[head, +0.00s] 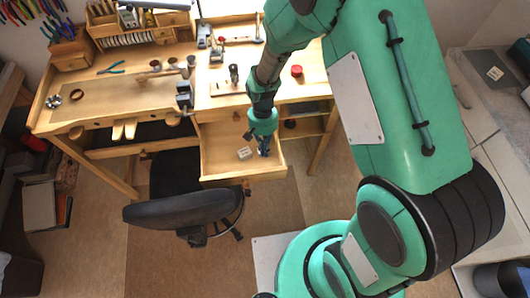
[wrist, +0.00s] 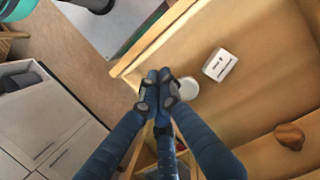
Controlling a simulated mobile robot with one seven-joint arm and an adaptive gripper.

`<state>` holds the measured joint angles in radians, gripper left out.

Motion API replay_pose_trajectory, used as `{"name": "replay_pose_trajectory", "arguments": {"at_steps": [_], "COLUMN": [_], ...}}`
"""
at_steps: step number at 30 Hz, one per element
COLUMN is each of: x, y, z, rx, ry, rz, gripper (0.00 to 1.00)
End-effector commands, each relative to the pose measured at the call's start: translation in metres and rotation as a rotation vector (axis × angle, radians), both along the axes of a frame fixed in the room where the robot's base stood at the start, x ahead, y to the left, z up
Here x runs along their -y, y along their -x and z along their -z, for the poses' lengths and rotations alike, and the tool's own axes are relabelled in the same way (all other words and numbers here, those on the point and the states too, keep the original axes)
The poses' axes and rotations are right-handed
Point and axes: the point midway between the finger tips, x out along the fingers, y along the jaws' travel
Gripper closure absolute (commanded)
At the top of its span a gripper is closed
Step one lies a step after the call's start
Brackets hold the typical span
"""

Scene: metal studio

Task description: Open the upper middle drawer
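A wooden drawer (head: 216,152) under the workbench top is pulled well out, and its inside shows from above. Its front panel also shows in the wrist view (wrist: 160,36). My gripper (head: 264,151) reaches down at the drawer's front right part. In the wrist view my blue fingers (wrist: 158,82) come together at their tips, beside the front right corner of the drawer. They look shut, with nothing seen between them. Whether they touch the drawer wall cannot be told. A small white box (wrist: 220,64) and a round whitish item (wrist: 188,88) lie in the drawer.
A brown lump (wrist: 290,136) lies at the lower right of the wrist view. The workbench (head: 120,95) carries tools and a red round item (head: 296,71). A black chair (head: 185,207) stands just left of the drawer. Grey cabinets (wrist: 45,125) stand to the right.

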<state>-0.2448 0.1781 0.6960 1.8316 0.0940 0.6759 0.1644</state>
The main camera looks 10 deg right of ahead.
Motion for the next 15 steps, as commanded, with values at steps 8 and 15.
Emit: {"name": "replay_pose_trajectory", "arguments": {"at_steps": [8,15], "x": [0.0001,0.0001], "y": [-0.0028,-0.0029], "z": [-0.0122,-0.0121], "rx": [0.000,0.000], "ry": [0.000,0.000], "rz": [0.000,0.000], "gripper": [1.00,1.00]}}
